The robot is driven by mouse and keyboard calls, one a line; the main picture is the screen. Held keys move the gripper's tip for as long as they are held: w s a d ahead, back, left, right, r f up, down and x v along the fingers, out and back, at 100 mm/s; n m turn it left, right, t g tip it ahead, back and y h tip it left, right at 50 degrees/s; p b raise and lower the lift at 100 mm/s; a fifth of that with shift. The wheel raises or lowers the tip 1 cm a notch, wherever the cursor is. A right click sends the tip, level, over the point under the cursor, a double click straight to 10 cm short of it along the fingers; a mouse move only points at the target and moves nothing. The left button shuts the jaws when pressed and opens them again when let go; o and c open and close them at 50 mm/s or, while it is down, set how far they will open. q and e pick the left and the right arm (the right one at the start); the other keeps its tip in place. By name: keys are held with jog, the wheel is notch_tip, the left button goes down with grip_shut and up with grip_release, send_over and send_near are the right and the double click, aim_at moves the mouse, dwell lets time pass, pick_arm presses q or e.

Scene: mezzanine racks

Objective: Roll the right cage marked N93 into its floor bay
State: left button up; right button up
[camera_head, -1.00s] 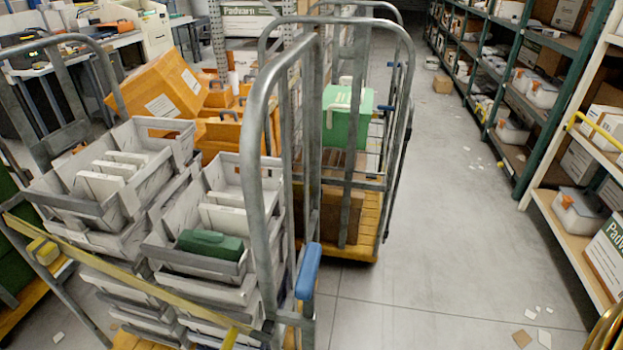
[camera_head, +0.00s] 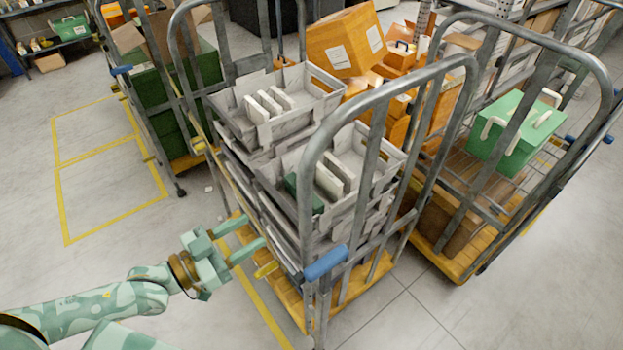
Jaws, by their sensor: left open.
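No N93 mark is readable, so I cannot tell which roll cage bears it. The nearest cage (camera_head: 320,140) has a grey tube frame, a blue handle grip (camera_head: 326,262) and a yellow base (camera_head: 290,300). It carries stacked grey trays (camera_head: 285,135) holding white boxes and a green case. My left gripper (camera_head: 251,230) is open at this cage's left side, its fingers pointing at the lower trays; I cannot tell whether they touch. Yellow-outlined floor bays (camera_head: 108,165) lie empty at the left; a yellow line (camera_head: 262,305) also runs beside the nearest cage. My right gripper is out of view.
A cage with dark green crates (camera_head: 178,90) stands behind left, beside the bays. A cage with a green box (camera_head: 515,132) stands close on the right. Orange boxes (camera_head: 345,40) are stacked behind. Floor is clear at the left and lower right.

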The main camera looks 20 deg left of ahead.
aim_at(312, 196)
pick_arm(q)
jog(key=x, duration=1.1)
jog(key=r+p+x, duration=0.1)
jog(key=x, duration=0.4)
jog(key=shift+w+d, duration=0.1)
jog(key=shift+d, duration=0.05)
jog(key=shift+f, duration=0.1)
grip_shut()
